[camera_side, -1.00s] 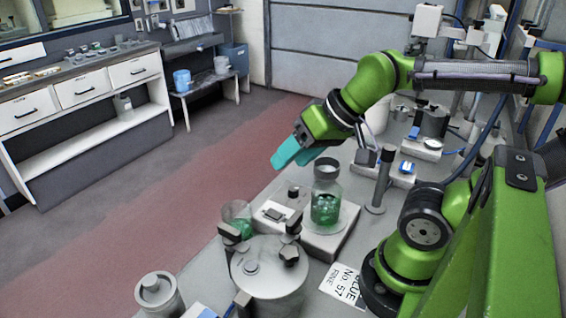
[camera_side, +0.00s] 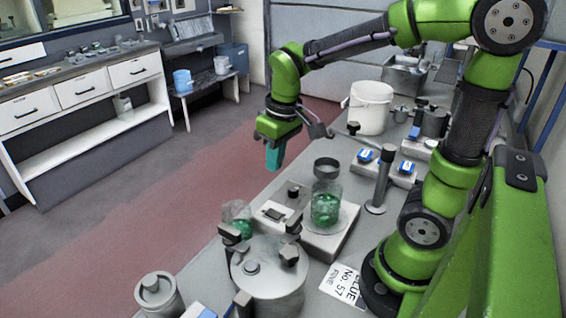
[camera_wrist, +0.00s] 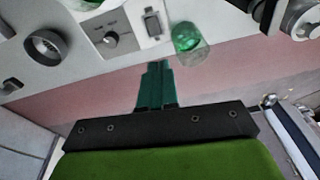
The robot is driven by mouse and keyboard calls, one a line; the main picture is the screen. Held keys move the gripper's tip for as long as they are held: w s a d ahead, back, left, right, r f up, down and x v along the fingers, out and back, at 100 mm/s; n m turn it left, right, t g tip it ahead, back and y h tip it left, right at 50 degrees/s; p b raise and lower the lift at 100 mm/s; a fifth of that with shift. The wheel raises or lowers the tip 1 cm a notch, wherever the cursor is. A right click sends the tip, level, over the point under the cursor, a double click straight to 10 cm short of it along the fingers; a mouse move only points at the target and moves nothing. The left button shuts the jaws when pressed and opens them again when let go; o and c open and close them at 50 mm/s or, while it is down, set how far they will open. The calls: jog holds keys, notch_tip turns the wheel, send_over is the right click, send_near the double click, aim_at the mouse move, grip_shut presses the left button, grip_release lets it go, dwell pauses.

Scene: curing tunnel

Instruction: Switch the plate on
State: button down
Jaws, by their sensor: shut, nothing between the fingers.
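The plate is a pale box (camera_side: 325,243) with a round top bearing a glass beaker of green material (camera_side: 326,207). In the wrist view the knob (camera_wrist: 112,39) and switch (camera_wrist: 153,24) lie above the fingertips. I cannot tell the rocker's position. My gripper (camera_side: 273,167) points down with its teal fingers together, above and beyond the plate's knob end, touching nothing. Its fingers also show in the wrist view (camera_wrist: 157,66).
A small glass with green contents (camera_side: 237,219) stands beside the switch; it also shows in the wrist view (camera_wrist: 188,39). A large lidded pot (camera_side: 268,280) stands in front. A dark round cup (camera_side: 326,168) is behind the beaker. A white bucket (camera_side: 370,108) stands farther back.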

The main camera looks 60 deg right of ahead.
aim_at(270, 212)
jog(key=shift+w+d+r+n, duration=0.15)
jog(key=shift+d+r+n, duration=0.1)
jog(key=shift+n, duration=0.25)
jog(key=f, duration=0.4)
jog(key=w+f, duration=0.1)
jog(key=f, duration=0.9)
jog(key=shift+w, duration=0.3)
jog(key=shift+w+f, duration=0.1)
jog(key=shift+f, duration=0.1)
jog(key=shift+s, duration=0.2)
